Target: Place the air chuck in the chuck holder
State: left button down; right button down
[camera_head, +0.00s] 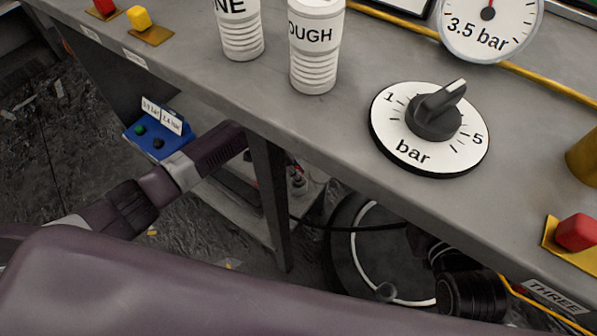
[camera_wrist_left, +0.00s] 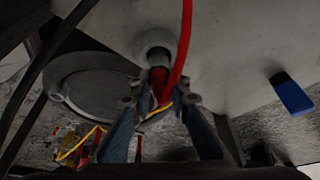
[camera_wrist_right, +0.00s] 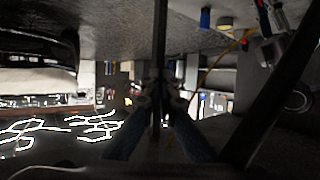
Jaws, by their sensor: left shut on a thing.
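In the left wrist view my left gripper (camera_wrist_left: 160,100) is shut on the air chuck (camera_wrist_left: 158,80), a reddish part that is mostly hidden between the fingers. A red hose (camera_wrist_left: 186,40) runs up beside it. A pale round ring or socket (camera_wrist_left: 155,42), which may be the chuck holder, shows just beyond the held part; I cannot tell whether they touch. In the head view my left arm reaches under the bench from the left, and the gripper is mostly hidden there. My right gripper (camera_wrist_right: 162,97) has its fingertips close together by a dark vertical bar (camera_wrist_right: 160,35); its grip is unclear.
A bench leg (camera_head: 270,200) stands near my left arm.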

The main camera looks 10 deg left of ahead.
pick_arm(q)
jog(key=shift+f, duration=0.15)
pick_arm(e)
jog(key=shift+w+r, duration=0.1)
jog(key=shift+r, duration=0.05)
pick_arm(q)
jog(key=c, duration=1.8)
grip_release()
pick_arm(e)
jog(key=shift+a, duration=0.1)
